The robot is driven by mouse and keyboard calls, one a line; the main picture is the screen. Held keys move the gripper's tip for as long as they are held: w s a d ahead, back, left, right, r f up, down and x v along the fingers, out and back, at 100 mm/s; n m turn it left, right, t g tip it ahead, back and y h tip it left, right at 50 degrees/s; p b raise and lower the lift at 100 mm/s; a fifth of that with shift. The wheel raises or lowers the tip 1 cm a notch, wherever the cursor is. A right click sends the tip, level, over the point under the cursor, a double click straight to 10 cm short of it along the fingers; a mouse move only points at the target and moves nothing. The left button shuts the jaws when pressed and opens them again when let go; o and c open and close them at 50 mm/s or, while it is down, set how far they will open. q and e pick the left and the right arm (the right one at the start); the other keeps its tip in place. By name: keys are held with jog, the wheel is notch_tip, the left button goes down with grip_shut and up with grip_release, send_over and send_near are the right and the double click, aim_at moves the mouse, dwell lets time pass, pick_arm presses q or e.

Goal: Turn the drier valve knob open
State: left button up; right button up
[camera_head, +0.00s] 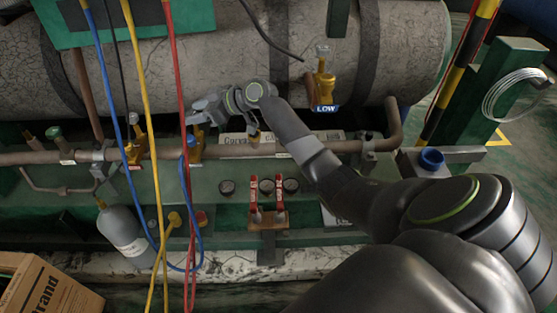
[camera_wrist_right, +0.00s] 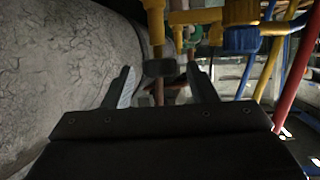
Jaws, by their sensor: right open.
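My right gripper (camera_head: 195,112) reaches in from the right, just above a brass valve (camera_head: 195,152) with a blue cap on the pipe. In the right wrist view the open fingers (camera_wrist_right: 160,75) stand on either side of a dark knob (camera_wrist_right: 160,67) on a brass stem. I cannot tell whether either finger touches the knob. In the head view the gripper hides this knob, and no label shows that it is the drier valve's. Another brass valve (camera_head: 134,152) stands to its left, and a green knob (camera_head: 54,133) is farther left. My left gripper is not in view.
The grey tank (camera_head: 200,65) lies close behind the gripper. Blue, yellow and red hoses (camera_head: 180,90) hang near it. A brass LOW valve (camera_head: 322,85) stands right of the wrist. Red-handled valves (camera_head: 267,195), a grey cylinder (camera_head: 125,235) and a cardboard box (camera_head: 50,290) are below.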

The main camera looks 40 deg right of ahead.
jog(key=shift+s+a+r+m+t+h+p, duration=0.15)
jog(key=shift+m+t+h+p, duration=0.75)
jog(key=shift+p, duration=1)
jog(key=shift+s+a+r+m+t+h+p, duration=0.15)
jog(key=shift+m+t+h+p, duration=0.35)
jog(key=shift+m+h+p, duration=1.1)
jog(key=shift+w+a+f+m+t+h+p, duration=0.15)
jog(key=shift+f+m+t+h+p, duration=0.15)
jog(key=shift+m+h+p, duration=0.6)
jog(key=shift+a+m+h+p, duration=0.1)
jog(key=shift+m+h+p, duration=0.35)
jog(key=shift+h, duration=0.25)
jog(key=shift+s, duration=0.25)
jog(key=p+v, duration=0.4)
jog(key=v, duration=1.3)
jog(key=s+d+f+g, duration=0.2)
jog(key=s+f, duration=0.2)
jog(key=s, duration=0.2)
jog(key=s+d+f+g+h, duration=0.1)
jog(key=s+d+f+g, duration=0.1)
jog(key=s+f, duration=0.2)
jog(key=shift+s+d+m+h, duration=0.3)
jog(key=shift+s+m, duration=0.15)
jog(key=shift+s, duration=1.15)
